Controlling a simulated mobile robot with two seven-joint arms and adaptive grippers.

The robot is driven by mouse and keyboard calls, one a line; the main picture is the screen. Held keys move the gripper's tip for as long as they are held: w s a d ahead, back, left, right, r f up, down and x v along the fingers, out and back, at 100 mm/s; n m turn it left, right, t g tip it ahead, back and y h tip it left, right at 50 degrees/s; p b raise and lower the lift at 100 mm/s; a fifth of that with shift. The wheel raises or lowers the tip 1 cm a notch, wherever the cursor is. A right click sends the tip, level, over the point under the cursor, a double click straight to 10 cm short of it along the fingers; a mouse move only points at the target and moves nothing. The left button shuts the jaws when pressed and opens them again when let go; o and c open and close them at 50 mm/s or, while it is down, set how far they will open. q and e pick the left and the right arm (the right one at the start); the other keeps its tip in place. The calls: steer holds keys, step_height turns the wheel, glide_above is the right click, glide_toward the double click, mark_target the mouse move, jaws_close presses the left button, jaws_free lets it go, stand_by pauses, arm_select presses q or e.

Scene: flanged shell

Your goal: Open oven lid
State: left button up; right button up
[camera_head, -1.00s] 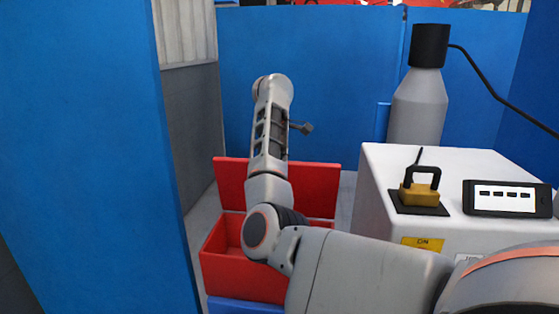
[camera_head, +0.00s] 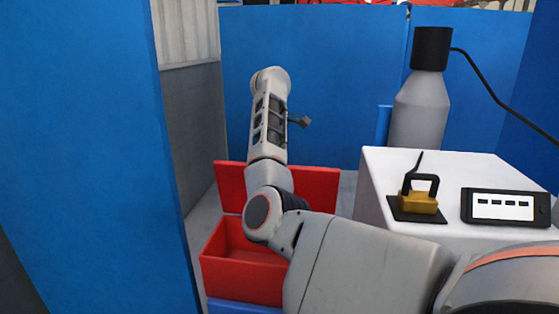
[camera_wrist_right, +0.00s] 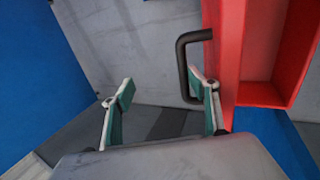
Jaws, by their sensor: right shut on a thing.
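A red box (camera_head: 235,275) stands open low in the middle of the head view, with a red lid panel (camera_head: 318,190) upright behind it. In the right wrist view the red part (camera_wrist_right: 226,50) at right carries a dark U-shaped handle (camera_wrist_right: 184,65). In the head view my right arm hides the gripper. My left gripper is not in view.
A blue wall (camera_head: 90,150) stands close at left; another blue wall (camera_head: 310,80) closes the back.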

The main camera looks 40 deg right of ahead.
step_height(320, 180, up, 7)
steer(key=shift+d+t, duration=0.4)
steer(key=shift+a+r, duration=0.15)
steer(key=shift+r, duration=0.05)
steer(key=c, duration=0.5)
steer(key=v, duration=0.7)
steer(key=a+v, duration=0.1)
steer(key=v, duration=0.3)
steer(key=shift+s+a, duration=0.2)
steer(key=shift+s, duration=0.15)
